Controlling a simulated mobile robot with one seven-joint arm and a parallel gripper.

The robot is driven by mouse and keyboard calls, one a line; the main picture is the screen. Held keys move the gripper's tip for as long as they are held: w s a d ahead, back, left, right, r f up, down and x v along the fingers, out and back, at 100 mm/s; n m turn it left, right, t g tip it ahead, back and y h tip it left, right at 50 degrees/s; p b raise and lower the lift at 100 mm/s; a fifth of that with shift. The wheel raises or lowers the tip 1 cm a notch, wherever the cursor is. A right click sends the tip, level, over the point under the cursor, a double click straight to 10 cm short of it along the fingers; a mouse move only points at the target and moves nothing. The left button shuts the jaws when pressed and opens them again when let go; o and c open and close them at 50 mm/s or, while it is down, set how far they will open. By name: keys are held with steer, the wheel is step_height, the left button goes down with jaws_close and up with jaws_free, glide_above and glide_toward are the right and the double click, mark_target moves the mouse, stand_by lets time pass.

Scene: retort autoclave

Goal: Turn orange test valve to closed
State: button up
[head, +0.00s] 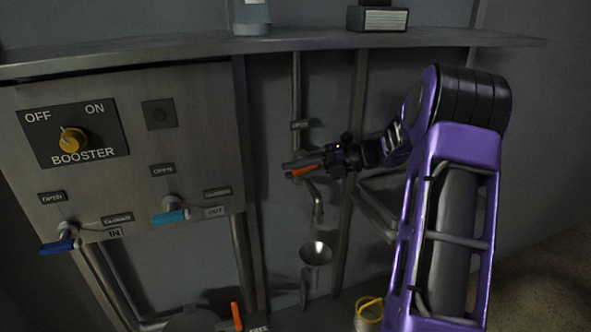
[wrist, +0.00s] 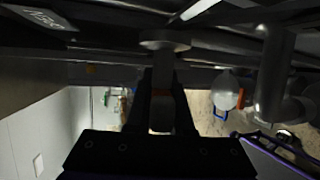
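The orange test valve handle (head: 304,171) sits on a pipe on the wall, in the middle of the head view. It points left and slightly down, with the bent spout below it. My gripper (head: 300,166) is at the handle, coming from the right. One dark finger shows just above the orange handle. In the wrist view my gripper's dark fingers (wrist: 162,110) lie on both sides of a grey valve part (wrist: 163,72). That view is dark, and I cannot tell whether the fingers press on the handle.
A small label (head: 300,125) is on the pipe above the valve. A metal funnel (head: 316,253) stands below the spout. To the left is a panel with a yellow booster knob (head: 73,139), a light-blue handle (head: 170,216) and a dark-blue handle (head: 58,246). A shelf (head: 290,42) runs above.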

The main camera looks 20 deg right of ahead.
jaws_close()
steer(key=shift+m+t+y+b, duration=0.35)
steer(key=shift+y+b, duration=0.2)
steer(key=shift+y, duration=0.45)
steer(key=shift+r+m+y, duration=0.25)
steer(key=shift+r+y, duration=0.2)
steer(key=shift+y, duration=0.05)
steer(key=o, duration=0.8)
jaws_free()
steer(key=v, duration=1.7)
steer(key=shift+s+d, duration=0.15)
